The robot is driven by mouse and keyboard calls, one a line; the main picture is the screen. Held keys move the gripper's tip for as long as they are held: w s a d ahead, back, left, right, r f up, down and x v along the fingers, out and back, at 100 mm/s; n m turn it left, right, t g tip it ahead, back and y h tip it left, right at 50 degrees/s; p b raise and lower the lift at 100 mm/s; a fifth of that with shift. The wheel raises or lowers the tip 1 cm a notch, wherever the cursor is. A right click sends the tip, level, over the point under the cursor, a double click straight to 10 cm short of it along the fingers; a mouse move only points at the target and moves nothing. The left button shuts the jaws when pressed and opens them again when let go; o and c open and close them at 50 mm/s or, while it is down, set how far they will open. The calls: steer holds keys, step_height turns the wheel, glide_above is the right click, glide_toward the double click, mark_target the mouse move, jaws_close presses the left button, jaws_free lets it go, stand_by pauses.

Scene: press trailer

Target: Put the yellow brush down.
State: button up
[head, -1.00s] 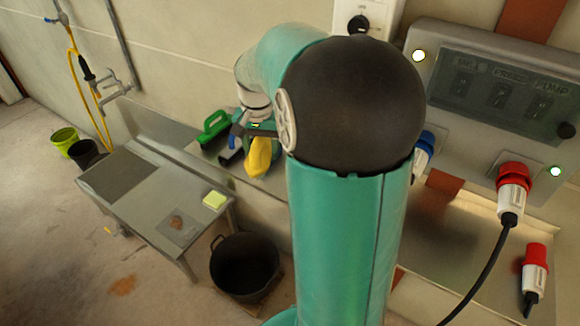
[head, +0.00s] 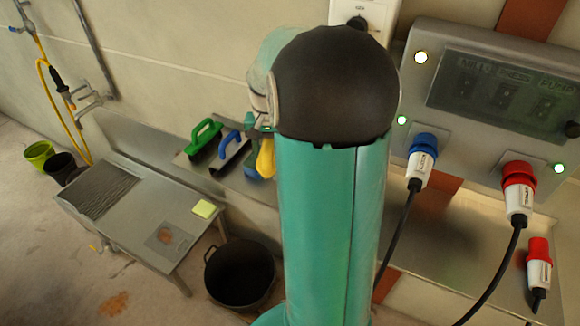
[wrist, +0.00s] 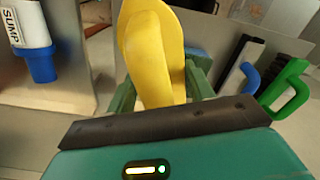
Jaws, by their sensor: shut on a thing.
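The yellow brush (wrist: 155,50) fills the upper middle of the wrist view, between the green fingers of my gripper (wrist: 160,88), which is shut on it. Its bristles cannot be made out. In the head view the yellow brush (head: 266,157) shows only partly beside my arm, over or near the steel shelf (head: 181,160). My arm hides most of the gripper there. I cannot tell whether the brush touches the shelf.
A green-handled brush (head: 206,136) and a blue-handled tool (head: 232,150) lie on the shelf, left of the yellow brush. Blue (head: 421,160) and red plugs sit at the right panel. A steel table (head: 135,235) and black bucket (head: 240,275) stand below.

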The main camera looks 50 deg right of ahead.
steer(key=d+f, duration=0.1)
steer(key=s+d+f, duration=0.1)
steer(key=d+f, duration=0.1)
steer(key=s+d+f, duration=0.1)
steer(key=d+f, duration=0.1)
steer(key=shift+d+f, duration=0.2)
steer(key=shift+f, duration=0.05)
steer(key=shift+s+d+f, duration=0.1)
steer(key=shift+d+f, duration=0.1)
steer(key=shift+f, duration=0.1)
steer(key=shift+d+f, duration=0.15)
steer(key=shift+f, duration=1.65)
steer(key=o, duration=1.3)
steer(key=shift+c, duration=0.2)
step_height(320, 180, up, 12)
steer(key=shift+r, duration=0.15)
